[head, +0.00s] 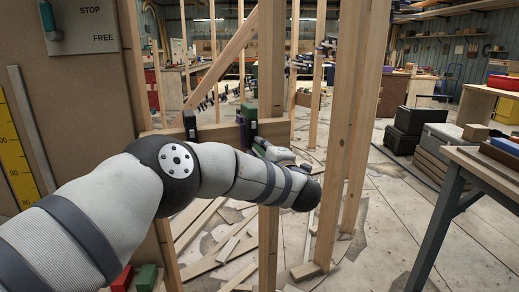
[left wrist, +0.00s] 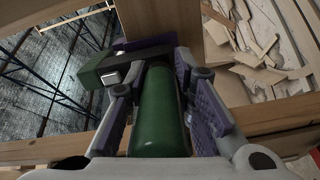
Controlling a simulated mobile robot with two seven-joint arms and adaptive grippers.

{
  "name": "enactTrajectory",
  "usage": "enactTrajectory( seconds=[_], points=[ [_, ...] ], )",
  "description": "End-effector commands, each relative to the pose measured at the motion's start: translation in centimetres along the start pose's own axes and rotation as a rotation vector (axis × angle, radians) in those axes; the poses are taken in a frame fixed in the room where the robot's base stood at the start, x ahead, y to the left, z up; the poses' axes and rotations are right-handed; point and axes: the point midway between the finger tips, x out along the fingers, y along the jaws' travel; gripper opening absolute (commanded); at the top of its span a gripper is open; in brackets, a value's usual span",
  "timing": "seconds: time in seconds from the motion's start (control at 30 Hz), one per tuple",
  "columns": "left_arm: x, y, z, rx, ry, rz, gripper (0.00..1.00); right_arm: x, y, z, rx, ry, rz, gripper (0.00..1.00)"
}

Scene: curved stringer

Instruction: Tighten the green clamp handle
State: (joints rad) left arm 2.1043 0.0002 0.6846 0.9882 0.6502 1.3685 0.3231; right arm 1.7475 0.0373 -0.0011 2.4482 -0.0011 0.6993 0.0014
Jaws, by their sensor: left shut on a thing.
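The green clamp (head: 248,112) sits on a horizontal wooden rail beside an upright stud in the head view. In the left wrist view its green body (left wrist: 98,72) is at upper left, against the wood. Its green cylindrical handle (left wrist: 160,118) points toward the wrist camera. My left gripper (left wrist: 157,88) is shut on the handle, with a purple-padded finger on each side. In the head view my left gripper (head: 272,150) is just below the clamp, and mostly hides the handle. My right gripper is not in view.
A dark clamp (head: 190,123) is further left on the same rail (head: 215,133). Wooden studs (head: 350,110) stand just right of my arm. A panel marked STOP and FREE (head: 90,25) is at upper left. Wood offcuts (head: 225,245) litter the floor. A workbench (head: 480,165) stands at right.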

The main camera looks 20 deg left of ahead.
Motion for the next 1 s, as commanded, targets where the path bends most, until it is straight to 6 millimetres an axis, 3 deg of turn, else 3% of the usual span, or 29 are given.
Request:
enactTrajectory(
  seconds=[1.0],
  points=[
    [-0.01,-0.2,-0.09,0.959,0.0,0.004,0.0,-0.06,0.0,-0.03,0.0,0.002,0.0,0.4]
  ],
)
